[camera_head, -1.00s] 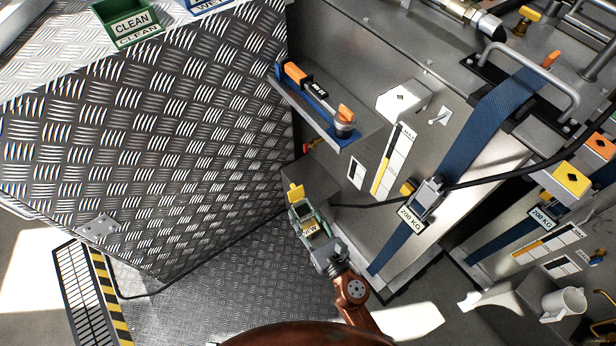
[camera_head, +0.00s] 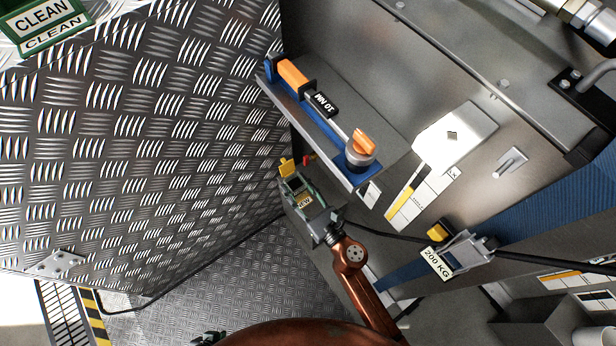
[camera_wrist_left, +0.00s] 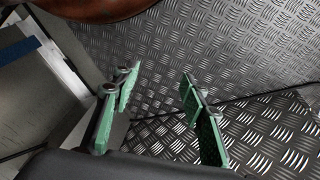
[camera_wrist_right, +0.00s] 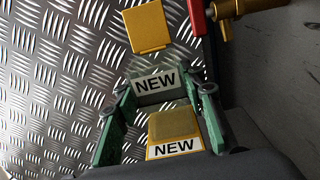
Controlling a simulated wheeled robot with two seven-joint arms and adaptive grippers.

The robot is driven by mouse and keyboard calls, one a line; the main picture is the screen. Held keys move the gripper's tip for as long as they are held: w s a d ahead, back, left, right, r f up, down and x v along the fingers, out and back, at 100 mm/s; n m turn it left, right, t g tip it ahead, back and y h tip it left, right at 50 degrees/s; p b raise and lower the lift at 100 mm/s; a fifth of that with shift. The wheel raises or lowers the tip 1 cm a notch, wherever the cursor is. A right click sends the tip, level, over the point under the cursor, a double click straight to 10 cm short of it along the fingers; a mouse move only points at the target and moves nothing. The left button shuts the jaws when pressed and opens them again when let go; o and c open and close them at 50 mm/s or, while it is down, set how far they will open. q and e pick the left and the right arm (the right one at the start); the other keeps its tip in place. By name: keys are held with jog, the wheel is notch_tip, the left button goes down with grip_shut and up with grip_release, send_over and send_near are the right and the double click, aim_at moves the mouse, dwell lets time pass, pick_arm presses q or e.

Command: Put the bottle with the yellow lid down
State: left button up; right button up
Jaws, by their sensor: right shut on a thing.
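My right gripper (camera_head: 302,198) is shut on a small grey-green piece with yellow parts and NEW labels; I take it as the bottle with the yellow lid (camera_wrist_right: 175,125), though a bottle shape is not clear. In the right wrist view this piece is between the green fingers (camera_wrist_right: 160,118). A square yellow plate (camera_wrist_right: 148,27) shows just beyond; I cannot tell whether it belongs to it. It also shows in the head view (camera_head: 286,167). The piece's underside is hidden. My left gripper (camera_wrist_left: 150,105) is open and empty above the tread-plate floor.
A steel shelf with a blue holder and orange-handled tool (camera_head: 320,105) is right above my right gripper. A tread-plate wall (camera_head: 140,150) stands left, with a green CLEAN bin (camera_head: 45,25) on top. A black cable (camera_head: 185,265) crosses the floor.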

jog(key=w+d+f+b, duration=0.1)
jog(key=w+f, duration=0.1)
jog(key=w+d+f+b, duration=0.1)
jog(key=w+f+b, duration=0.1)
jog(key=f, duration=0.1)
jog(key=w+d+f+b, duration=0.1)
jog(key=w+f+b, duration=0.1)
jog(key=w, duration=0.1)
jog(key=shift+d+f, duration=0.2)
notch_tip(320, 180, down, 3)
jog(key=shift+r+b, duration=0.15)
jog(key=shift+b, duration=0.95)
pick_arm(q)
jog(key=w+d+f+t, duration=0.1)
jog(key=w+f+t, duration=0.1)
jog(key=f, duration=0.4)
jog(key=w+d+f+t, duration=0.1)
jog(key=w+f+t, duration=0.2)
jog(key=f, duration=0.3)
jog(key=shift+w+d+t+h, duration=0.25)
jog(key=shift+d+t+h, duration=0.05)
jog(key=shift+h, duration=0.1)
